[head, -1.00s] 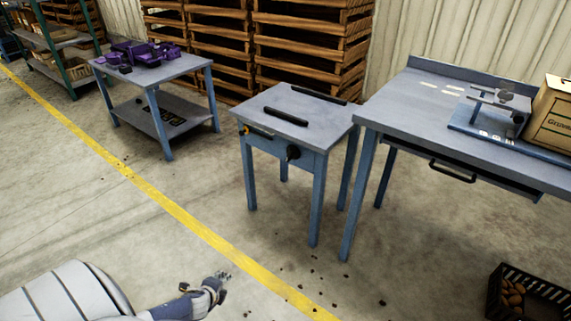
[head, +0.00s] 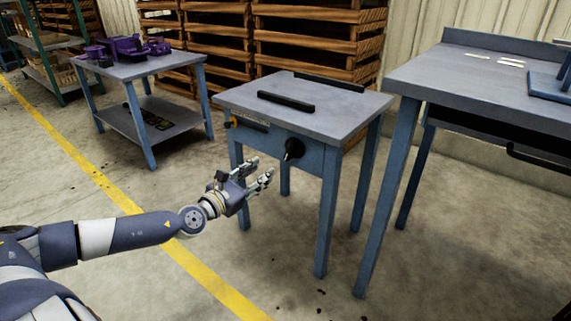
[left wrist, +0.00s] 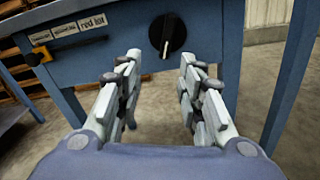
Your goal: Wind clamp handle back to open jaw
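The small blue-grey table (head: 340,115) stands in the middle of the head view with two black jaw bars on top, a near one (head: 286,102) and a far one (head: 328,82), with a gap between them. A round black handle (head: 294,149) with a pale pointer line sits on its front panel; in the left wrist view the handle (left wrist: 167,33) has its line pointing down. My left gripper (head: 263,170) is open and empty, just in front of and below the handle, not touching it. My right gripper is not in view.
An orange-tipped lever (left wrist: 40,56) and small labels are left of the handle on the panel. A larger workbench (head: 480,90) stands close on the right. A table (head: 150,68) with purple parts is at the back left. Floor before the small table is clear.

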